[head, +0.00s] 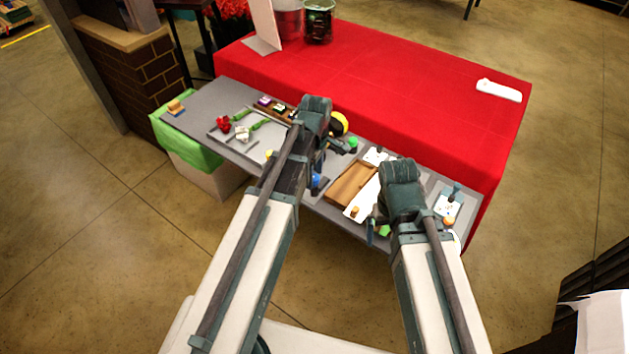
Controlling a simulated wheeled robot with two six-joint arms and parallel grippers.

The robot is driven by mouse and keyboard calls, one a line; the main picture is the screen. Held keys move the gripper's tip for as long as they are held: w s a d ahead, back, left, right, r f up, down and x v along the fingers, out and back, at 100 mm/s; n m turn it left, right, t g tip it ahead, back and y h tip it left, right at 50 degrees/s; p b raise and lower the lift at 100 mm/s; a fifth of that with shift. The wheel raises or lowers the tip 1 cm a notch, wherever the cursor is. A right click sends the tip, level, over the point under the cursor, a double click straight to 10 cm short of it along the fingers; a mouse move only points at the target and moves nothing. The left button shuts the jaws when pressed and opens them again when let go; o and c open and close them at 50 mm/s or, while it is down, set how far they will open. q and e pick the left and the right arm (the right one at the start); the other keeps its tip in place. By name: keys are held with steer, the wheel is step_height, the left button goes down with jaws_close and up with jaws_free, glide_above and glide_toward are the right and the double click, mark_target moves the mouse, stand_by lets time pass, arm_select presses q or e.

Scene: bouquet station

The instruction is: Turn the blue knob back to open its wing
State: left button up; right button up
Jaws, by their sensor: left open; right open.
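A small blue piece (316,181), which looks like the blue knob, shows at the front edge of the grey bench top, just right of my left forearm. My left gripper (322,166) is open over the bench beside it, mostly hidden behind my own wrist. I cannot tell whether it touches the knob. No wing joined to the knob can be made out. My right gripper (376,229) is open over the front edge of the bench, near a light green piece (384,231), and looks empty.
The grey bench (196,113) holds a tray with red and white flowers (223,124), a brown wooden tray (351,184), a white board (362,203) and a green knob (353,144). A red-covered table (430,95) stands behind. A green-lined bin (190,150) is at left.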

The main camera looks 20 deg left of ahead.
arm_select(q)
steer(key=shift+f, duration=0.15)
steer(key=shift+c, duration=0.2)
jaws_close()
steer(key=shift+m, duration=0.3)
steer(key=m, duration=0.4)
steer(key=shift+m, duration=0.3)
steer(key=m, duration=0.8)
steer(key=shift+s+d+m, duration=0.1)
steer(key=shift+m, duration=2.6)
